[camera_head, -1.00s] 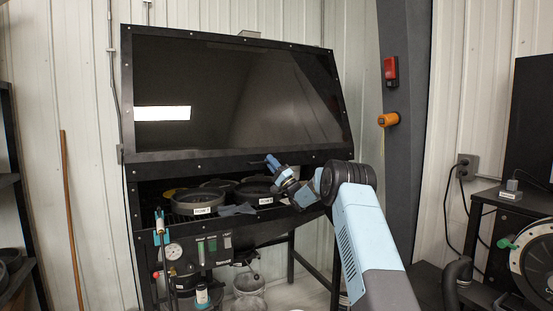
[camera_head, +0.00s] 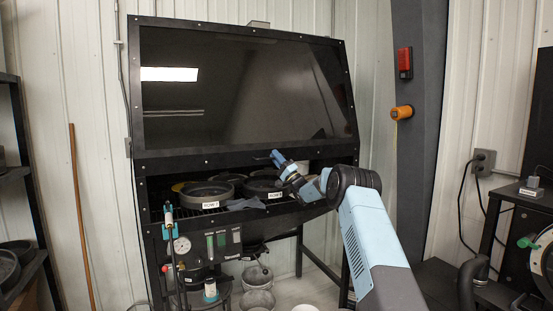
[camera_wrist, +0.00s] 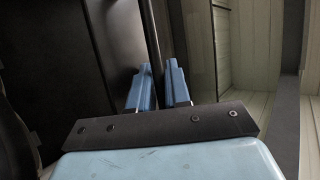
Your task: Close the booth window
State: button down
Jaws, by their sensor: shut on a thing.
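The booth window (camera_head: 235,90) is a dark tinted pane in a black bolted frame, sloping across the upper front of the booth. Below its bottom rail, the booth front is open. My gripper (camera_head: 277,157) is at the bottom rail, right of its middle. In the wrist view, the two blue fingertips of my gripper (camera_wrist: 158,88) are shut around a thin dark bar at the window (camera_wrist: 112,50). The exact grip contact is partly hidden.
Round pans (camera_head: 205,194) and a grey cloth (camera_head: 245,203) lie on the booth shelf below the window. A dark post with an orange device (camera_head: 401,113) stands to the right. A stick (camera_head: 80,215) leans on the left wall.

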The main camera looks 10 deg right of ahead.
jog(key=c, duration=1.2)
grip_release()
jog(key=shift+w+a+f, duration=0.15)
jog(key=shift+a+f, duration=0.05)
jog(key=shift+f, duration=0.35)
jog(key=shift+o, duration=0.2)
jog(key=shift+d+f, duration=0.1)
jog(key=shift+f, duration=0.1)
jog(key=r+v, duration=0.1)
jog(key=v, duration=1.2)
jog(key=shift+s+d, duration=0.3)
jog(key=shift+d, duration=0.05)
